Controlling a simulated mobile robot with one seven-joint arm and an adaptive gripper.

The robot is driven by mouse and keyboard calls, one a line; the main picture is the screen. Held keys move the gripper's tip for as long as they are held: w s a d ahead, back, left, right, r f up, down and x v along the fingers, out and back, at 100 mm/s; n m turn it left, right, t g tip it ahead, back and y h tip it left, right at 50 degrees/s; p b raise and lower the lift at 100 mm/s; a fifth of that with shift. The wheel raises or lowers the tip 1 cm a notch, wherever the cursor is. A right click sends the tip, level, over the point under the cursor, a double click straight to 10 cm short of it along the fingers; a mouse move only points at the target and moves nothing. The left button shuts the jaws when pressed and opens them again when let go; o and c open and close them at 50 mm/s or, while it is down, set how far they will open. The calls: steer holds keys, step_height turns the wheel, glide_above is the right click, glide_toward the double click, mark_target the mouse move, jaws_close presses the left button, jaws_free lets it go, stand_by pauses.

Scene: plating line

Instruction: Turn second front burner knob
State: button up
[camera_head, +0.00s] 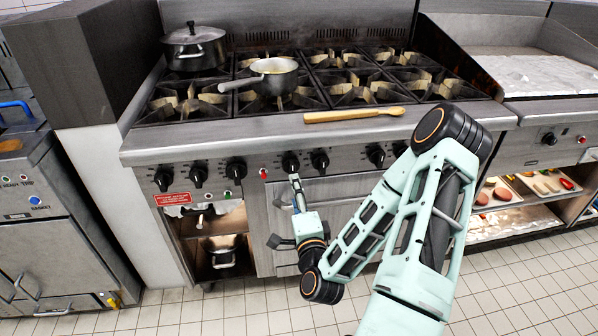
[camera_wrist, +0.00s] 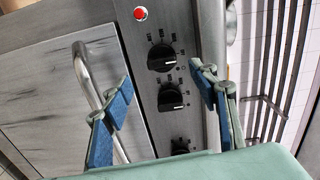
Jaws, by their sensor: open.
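A row of black knobs runs along the range's front panel. Pictures alone do not show which is the second front burner knob. Left of the red light are knobs including one (camera_head: 198,175); right of it are one (camera_head: 290,162) and its neighbour (camera_head: 320,160). My gripper (camera_head: 296,184) is just below the knob right of the red light. In the wrist view my gripper (camera_wrist: 161,80) is open and empty, its blue-padded fingers spread either side of the panel. Between them show an upper knob (camera_wrist: 161,57) and a middle knob (camera_wrist: 172,96); a lower knob (camera_wrist: 183,146) is partly hidden.
A wooden spoon (camera_head: 355,114) lies on the range's front ledge (camera_head: 230,138). A saucepan (camera_head: 272,77) and a lidded pot (camera_head: 194,48) stand on the burners. A bar handle (camera_wrist: 86,72) is near the left finger. A red light (camera_wrist: 140,13) sits above the knobs.

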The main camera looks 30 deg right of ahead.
mark_target(293, 173)
steer(key=shift+m, duration=0.5)
steer(key=x, duration=0.7)
steer(key=b+x, duration=0.1)
steer(key=x, duration=0.2)
steer(key=shift+w+d, duration=0.1)
steer(key=shift+d, duration=0.3)
steer(key=shift+c, duration=0.6)
steer(key=c, duration=1)
